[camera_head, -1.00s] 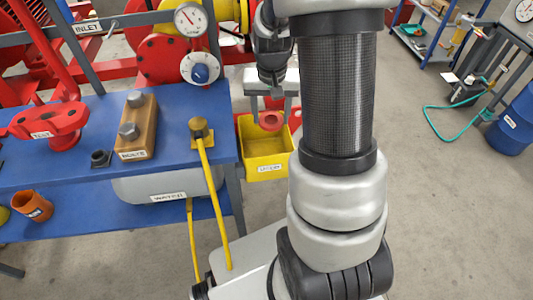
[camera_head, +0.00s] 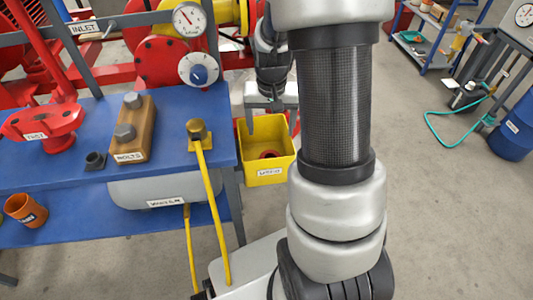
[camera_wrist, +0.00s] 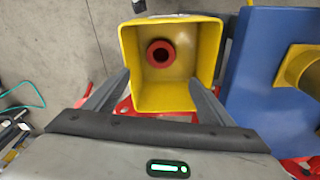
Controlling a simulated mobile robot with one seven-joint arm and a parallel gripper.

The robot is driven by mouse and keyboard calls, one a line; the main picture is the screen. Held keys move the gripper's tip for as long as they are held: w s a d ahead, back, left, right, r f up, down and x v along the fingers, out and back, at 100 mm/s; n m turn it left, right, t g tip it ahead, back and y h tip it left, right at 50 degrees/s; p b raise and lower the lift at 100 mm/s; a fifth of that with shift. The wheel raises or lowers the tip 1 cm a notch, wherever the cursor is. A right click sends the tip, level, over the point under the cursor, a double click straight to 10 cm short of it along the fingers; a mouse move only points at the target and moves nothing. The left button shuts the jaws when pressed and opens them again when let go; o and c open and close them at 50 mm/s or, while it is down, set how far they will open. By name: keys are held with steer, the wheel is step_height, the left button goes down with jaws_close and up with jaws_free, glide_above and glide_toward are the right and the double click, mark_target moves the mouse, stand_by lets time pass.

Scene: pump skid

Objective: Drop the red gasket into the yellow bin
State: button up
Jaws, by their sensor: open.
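The yellow bin (camera_head: 265,178) stands beside the right end of the blue bench. It also shows in the wrist view (camera_wrist: 208,65). The red gasket (camera_head: 269,154), a ring with a dark hole, is inside the bin. In the wrist view the gasket (camera_wrist: 151,53) lies on the bin floor, toward the far wall. My gripper (camera_head: 267,126) is above the bin with its fingers apart and nothing between them. In the wrist view my open gripper (camera_wrist: 158,85) shows a finger at each side of the bin.
The blue bench (camera_head: 60,178) holds a wooden block with bolts (camera_head: 135,130), a red valve part (camera_head: 45,125) and a brass fitting with a yellow hose (camera_head: 205,170). Gauges (camera_head: 190,20) stand behind. Floor on the right is mostly clear, with a green hose (camera_head: 450,140).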

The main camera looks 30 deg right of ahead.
step_height(320, 180, up, 17)
steer(key=s+a+p, duration=0.1)
steer(key=s+p, duration=0.1)
steer(key=p, duration=0.2)
steer(key=shift+r, duration=0.2)
steer(key=s+a+r+n+t, duration=0.2)
steer(key=s+a+r+n, duration=0.15)
steer(key=s+a, duration=0.3)
steer(key=s+a+r+n+t, duration=0.2)
steer(key=s+a+r, duration=0.3)
steer(key=s, duration=0.3)
step_height(320, 180, up, 16)
steer(key=p, duration=1.5)
steer(key=shift+f+y+p, duration=0.2)
steer(key=shift+y+p, duration=0.1)
steer(key=shift+p, duration=0.05)
steer(key=shift+w, duration=0.1)
